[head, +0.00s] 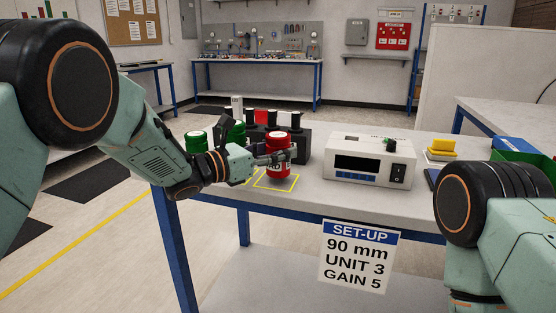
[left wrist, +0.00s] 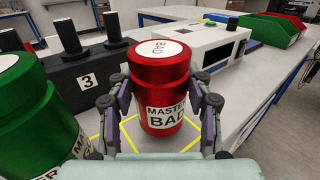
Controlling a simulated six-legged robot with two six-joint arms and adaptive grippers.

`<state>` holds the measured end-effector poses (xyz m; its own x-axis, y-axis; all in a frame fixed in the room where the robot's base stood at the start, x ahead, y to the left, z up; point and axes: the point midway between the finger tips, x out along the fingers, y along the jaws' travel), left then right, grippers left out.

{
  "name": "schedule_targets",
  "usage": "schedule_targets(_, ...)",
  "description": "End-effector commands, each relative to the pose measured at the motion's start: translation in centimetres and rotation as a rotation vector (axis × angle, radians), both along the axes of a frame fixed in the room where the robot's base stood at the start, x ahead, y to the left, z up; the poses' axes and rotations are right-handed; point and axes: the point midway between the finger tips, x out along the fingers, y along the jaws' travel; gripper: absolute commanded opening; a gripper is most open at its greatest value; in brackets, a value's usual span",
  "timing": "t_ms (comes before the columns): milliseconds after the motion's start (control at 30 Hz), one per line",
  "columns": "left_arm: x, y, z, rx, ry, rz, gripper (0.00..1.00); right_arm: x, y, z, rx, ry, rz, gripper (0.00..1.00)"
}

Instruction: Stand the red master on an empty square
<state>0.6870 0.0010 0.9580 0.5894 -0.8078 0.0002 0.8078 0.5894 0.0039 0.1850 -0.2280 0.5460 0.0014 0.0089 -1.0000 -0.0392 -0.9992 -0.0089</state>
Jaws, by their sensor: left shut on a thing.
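The red master (head: 278,160) is a red cylinder with a white top and a "MASTER BAD" label, shown closely in the left wrist view (left wrist: 160,92). My left gripper (head: 272,158) is shut around its sides, with a finger on each side in the left wrist view (left wrist: 160,84). The master is upright, over a yellow-outlined square (head: 276,188) on the bench. I cannot tell whether its base touches the bench. Another yellow outline partly shows to its left, largely hidden by my gripper. My right gripper is out of view.
Green masters (head: 197,142) (left wrist: 25,115) stand left of the red one. A black block marked 3 (left wrist: 88,82) with black posts is behind. A white instrument (head: 369,161) stands right. A set-up sign (head: 359,257) hangs at the bench front. Bare bench top lies between red master and instrument.

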Motion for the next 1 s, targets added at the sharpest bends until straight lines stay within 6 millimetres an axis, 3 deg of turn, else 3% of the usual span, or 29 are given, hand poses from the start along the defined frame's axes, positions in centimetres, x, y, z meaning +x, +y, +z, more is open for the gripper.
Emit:
schedule_targets(100, 0.08, -0.09, -1.46, -0.002, -0.002, 0.0, 0.04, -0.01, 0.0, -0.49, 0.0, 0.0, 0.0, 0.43)
schedule_targets(533, 0.19, -0.22, -1.83, -0.002, -0.003, 0.0, 0.04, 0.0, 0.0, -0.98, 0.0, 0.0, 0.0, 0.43)
schedule_targets(567, 0.16, -0.23, -1.94, -0.001, 0.001, 0.0, 0.52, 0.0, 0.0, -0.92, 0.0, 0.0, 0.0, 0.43)
schedule_targets(800, 0.16, -0.22, -1.86, -0.001, 0.001, 0.0, 0.73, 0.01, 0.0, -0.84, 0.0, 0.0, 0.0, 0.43)
schedule_targets(1000, 0.15, -0.21, -1.85, -0.001, 0.001, 0.0, 0.73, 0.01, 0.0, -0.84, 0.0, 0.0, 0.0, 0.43)
